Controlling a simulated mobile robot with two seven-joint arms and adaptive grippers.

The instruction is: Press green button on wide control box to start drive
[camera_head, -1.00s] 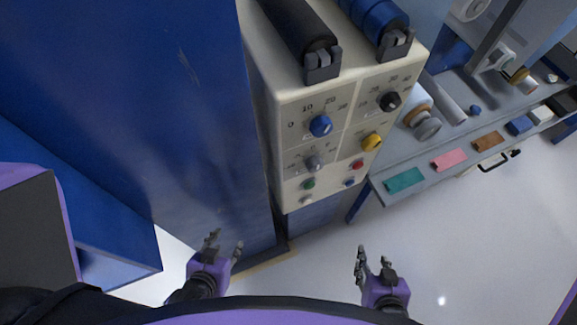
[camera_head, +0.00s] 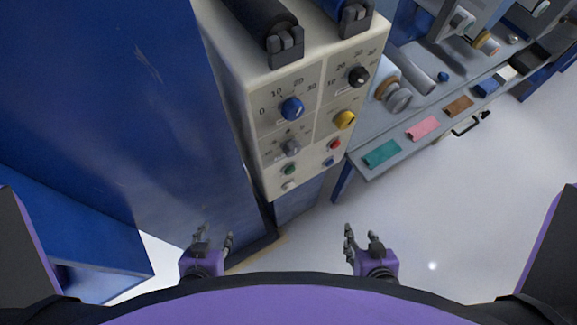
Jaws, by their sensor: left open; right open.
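The wide control box (camera_head: 307,127) is cream coloured and stands ahead of me, with knobs and buttons on its front face. The green button (camera_head: 289,169) is at the lower left of that face, below a grey knob (camera_head: 291,147) and above a small pale button (camera_head: 288,185). A red button (camera_head: 334,144) and a small blue button (camera_head: 328,162) are to its right. My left gripper (camera_head: 213,238) is open and empty, below and left of the box. My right gripper (camera_head: 361,237) is open and empty, below and right of it. Neither touches the box.
A tall blue cabinet wall (camera_head: 120,90) stands left of the box. A grey bench (camera_head: 400,150) at the right holds coloured pieces, including a teal one (camera_head: 381,153). Two rollers (camera_head: 262,25) lie on top of the box. Bare pale floor (camera_head: 460,220) is at the right.

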